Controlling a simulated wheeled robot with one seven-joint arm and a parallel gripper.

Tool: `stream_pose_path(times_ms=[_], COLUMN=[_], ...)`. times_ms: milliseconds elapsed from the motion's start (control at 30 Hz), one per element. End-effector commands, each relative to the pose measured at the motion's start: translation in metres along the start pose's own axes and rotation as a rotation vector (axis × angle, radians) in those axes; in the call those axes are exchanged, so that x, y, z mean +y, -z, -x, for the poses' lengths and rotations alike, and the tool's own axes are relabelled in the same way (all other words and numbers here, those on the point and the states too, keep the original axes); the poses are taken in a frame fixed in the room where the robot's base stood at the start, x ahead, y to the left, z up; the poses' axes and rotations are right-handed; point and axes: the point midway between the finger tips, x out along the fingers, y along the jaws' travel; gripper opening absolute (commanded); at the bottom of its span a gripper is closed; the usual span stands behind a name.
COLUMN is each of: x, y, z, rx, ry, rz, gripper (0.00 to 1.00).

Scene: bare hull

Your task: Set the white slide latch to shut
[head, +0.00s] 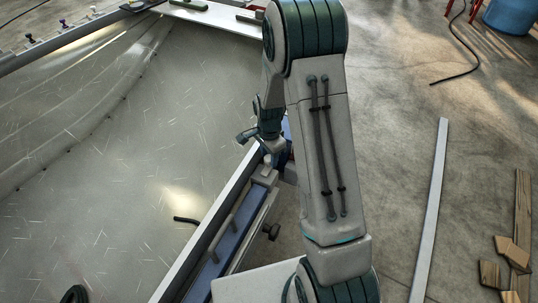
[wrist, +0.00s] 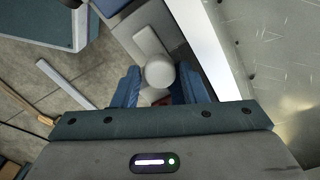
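The white slide latch shows in the wrist view as a round pale knob (wrist: 159,73) in front of a light plate (wrist: 148,40). In the head view its pale knob (head: 268,160) stands on the blue and grey edge, just below the end of my arm. My gripper (wrist: 159,82) has its two blue fingers apart, one on each side of the knob. Narrow gaps show between the knob and the fingers, so it looks open around the knob. The knob's base and the latch's end stops are hidden, and I cannot tell its setting.
A blue rail (head: 232,241) with a grey bar runs along the edge below the latch. A large scratched metal surface (head: 130,150) lies to the left. On the floor at right are a long pale strip (head: 431,205), wood scraps (head: 514,250) and a blue bucket (head: 511,14).

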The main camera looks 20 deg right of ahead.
Motion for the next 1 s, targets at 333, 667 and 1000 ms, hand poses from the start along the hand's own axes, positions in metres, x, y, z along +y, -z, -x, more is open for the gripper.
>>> stream_pose_path(times_ms=[333, 667, 1000], x=[0.000, 0.020, 0.022], y=[-0.001, -0.038, -0.042], z=[0.000, 0.001, 0.000], rx=[0.000, -0.001, -0.004], ry=[0.000, -0.001, -0.004], rz=[0.001, 0.004, 0.004], gripper=[0.00, 0.00, 0.35])
